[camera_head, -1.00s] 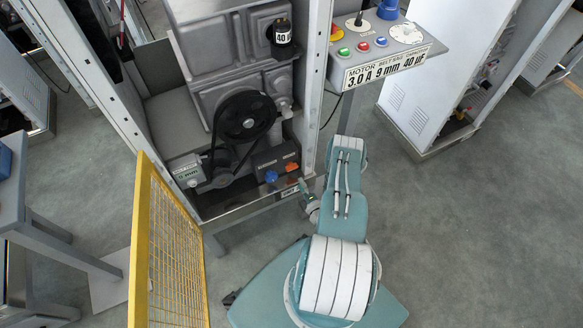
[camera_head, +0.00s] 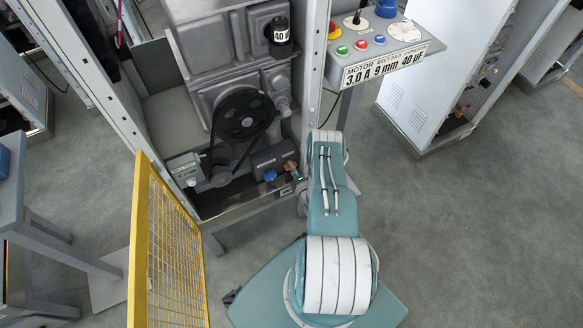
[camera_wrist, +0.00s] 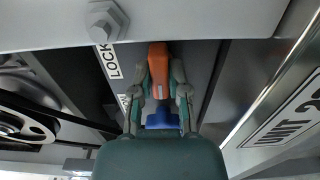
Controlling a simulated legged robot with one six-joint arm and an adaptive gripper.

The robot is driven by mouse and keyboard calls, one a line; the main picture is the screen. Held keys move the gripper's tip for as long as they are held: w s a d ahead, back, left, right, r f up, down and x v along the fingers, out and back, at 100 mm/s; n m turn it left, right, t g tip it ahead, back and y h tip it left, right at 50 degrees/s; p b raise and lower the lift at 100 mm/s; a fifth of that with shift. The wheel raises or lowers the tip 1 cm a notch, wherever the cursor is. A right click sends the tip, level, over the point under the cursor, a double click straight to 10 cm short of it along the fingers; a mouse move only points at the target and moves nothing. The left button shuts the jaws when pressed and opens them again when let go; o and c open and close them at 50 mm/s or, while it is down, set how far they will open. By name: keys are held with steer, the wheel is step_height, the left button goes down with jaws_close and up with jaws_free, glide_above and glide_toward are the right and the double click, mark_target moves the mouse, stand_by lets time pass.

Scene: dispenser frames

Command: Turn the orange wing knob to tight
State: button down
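The orange wing knob (camera_wrist: 158,68) shows in the wrist view between the fingers of my gripper (camera_wrist: 160,84), its long wing lying along the fingers. The fingers stand apart, one on each side of the knob and very close to it. I cannot tell whether either finger touches it. The word LOCK is printed on a label (camera_wrist: 107,62) to the left of the knob. In the head view my arm and gripper (camera_head: 295,174) are at the dark control box (camera_head: 276,161), and they hide most of the orange knob.
A blue knob (camera_head: 270,175) is beside the orange one; it also shows in the wrist view (camera_wrist: 161,118) close to the fingers. The belt pulley (camera_head: 244,115) is to the left. A metal upright (camera_head: 313,80) is close by my arm. A yellow mesh guard (camera_head: 172,245) stands at left.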

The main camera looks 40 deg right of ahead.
stand_by(0.4)
steer(key=m, duration=0.4)
steer(key=shift+w, duration=0.1)
steer(key=m, duration=0.9)
steer(key=shift+m, duration=2.4)
steer(key=shift+w, duration=0.1)
steer(key=c, duration=0.6)
jaws_free()
steer(key=shift+f, duration=0.1)
